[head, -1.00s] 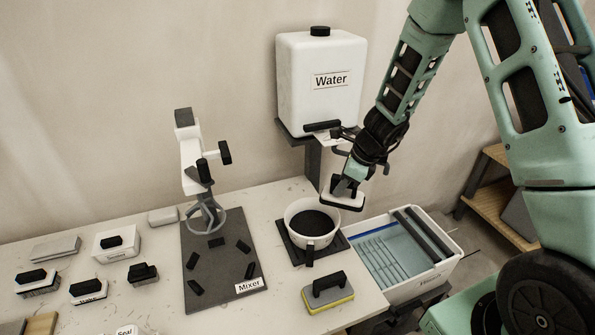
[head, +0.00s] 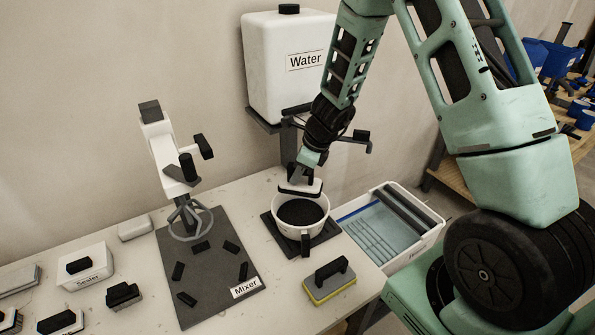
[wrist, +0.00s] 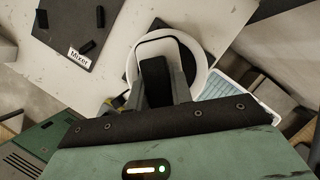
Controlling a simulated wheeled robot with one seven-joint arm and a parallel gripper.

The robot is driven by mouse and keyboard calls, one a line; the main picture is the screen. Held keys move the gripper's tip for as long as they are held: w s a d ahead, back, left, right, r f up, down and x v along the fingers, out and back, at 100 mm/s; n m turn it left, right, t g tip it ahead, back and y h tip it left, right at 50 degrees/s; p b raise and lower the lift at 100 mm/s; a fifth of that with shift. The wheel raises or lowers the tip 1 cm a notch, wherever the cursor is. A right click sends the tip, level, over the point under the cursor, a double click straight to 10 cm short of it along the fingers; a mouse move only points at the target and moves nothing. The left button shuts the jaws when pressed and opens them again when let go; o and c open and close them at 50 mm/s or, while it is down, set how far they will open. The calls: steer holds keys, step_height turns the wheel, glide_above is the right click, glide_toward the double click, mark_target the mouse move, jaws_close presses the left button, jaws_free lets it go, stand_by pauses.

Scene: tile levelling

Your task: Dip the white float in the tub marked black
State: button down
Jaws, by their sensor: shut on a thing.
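My gripper (head: 304,172) is shut on the black handle of the white float (head: 302,187). The float is held roughly level above the back part of a white tub (head: 281,222) with a black filling. I cannot tell whether the float touches the tub's back rim. No label saying black is readable on the tub. In the wrist view, the float (wrist: 178,48) lies under my gripper (wrist: 158,85), with the tub's rim (wrist: 203,62) around and below it. My gripper hides part of the tub there.
The tub stands on a dark pad with a black handle in front. A yellow-edged sponge (head: 322,293) is front right of it. A wash tray (head: 425,247) is at right, the water tank (head: 285,75) behind, the mixer (head: 168,150) left. Several black-handled blocks lie far left.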

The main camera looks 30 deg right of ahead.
step_height(320, 180, down, 12)
steer(key=b, duration=1)
steer(key=shift+f+b, duration=0.2)
steer(key=shift+b, duration=0.2)
stand_by(0.5)
step_height(320, 180, up, 12)
steer(key=p, duration=1.1)
steer(key=shift+r, duration=0.1)
